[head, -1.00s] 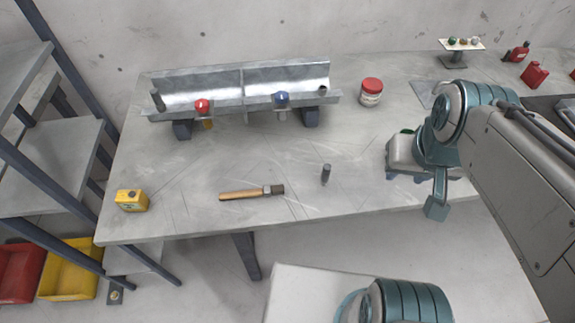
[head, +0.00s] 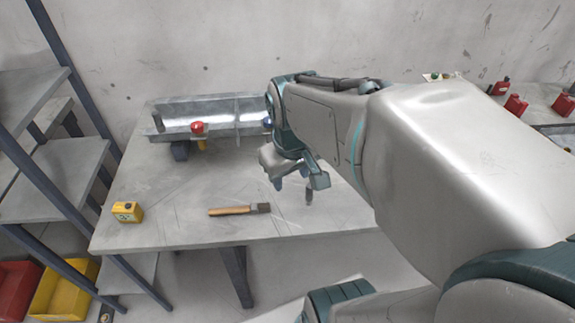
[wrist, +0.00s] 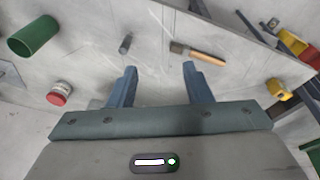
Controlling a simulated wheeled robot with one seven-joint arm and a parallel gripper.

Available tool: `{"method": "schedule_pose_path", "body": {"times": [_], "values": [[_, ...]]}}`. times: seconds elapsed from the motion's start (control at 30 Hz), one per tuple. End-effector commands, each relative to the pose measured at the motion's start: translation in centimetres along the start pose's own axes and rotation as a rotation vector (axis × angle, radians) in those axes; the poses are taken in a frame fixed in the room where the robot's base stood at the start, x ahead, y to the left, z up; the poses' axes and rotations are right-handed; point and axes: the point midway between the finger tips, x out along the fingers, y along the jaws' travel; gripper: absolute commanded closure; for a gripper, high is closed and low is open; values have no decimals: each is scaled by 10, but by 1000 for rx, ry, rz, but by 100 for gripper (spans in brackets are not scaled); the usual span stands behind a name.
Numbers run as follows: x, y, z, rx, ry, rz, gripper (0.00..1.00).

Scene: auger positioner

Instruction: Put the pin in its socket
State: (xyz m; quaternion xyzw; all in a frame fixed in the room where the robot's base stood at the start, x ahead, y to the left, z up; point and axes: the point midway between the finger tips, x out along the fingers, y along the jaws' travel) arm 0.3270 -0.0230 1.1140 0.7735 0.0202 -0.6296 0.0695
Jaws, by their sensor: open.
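The pin (head: 309,194) is a short dark grey cylinder standing upright on the table, to the right of the brush. It also shows in the wrist view (wrist: 125,44), beyond and left of my left finger. My gripper (head: 292,180) is above the table, close to the pin in the head view. In the wrist view its two fingers (wrist: 160,68) are apart with nothing between them. A metal trough (head: 180,118) stands at the back of the table, with a dark upright post (head: 158,122) at its left end. My arm hides the trough's right end. I cannot make out the socket.
A brush (head: 238,210) lies left of the pin. A yellow box (head: 127,212) is at the table's left. A red knob (head: 198,127) sits at the trough's front. The wrist view shows a green cylinder (wrist: 34,36) and a red-lidded jar (wrist: 59,93).

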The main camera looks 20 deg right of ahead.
Motion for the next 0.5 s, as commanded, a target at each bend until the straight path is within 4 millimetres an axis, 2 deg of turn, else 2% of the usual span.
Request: {"method": "schedule_pose_path", "body": {"times": [0.03, 0.2, 0.4, 0.5], "values": [[8, 12, -9, -26, -36, 2, 55], [37, 49, -34, -163, -122, -23, 55], [68, 85, -49, -280, -171, -80, 55], [77, 96, -52, -313, -180, -101, 55]]}}
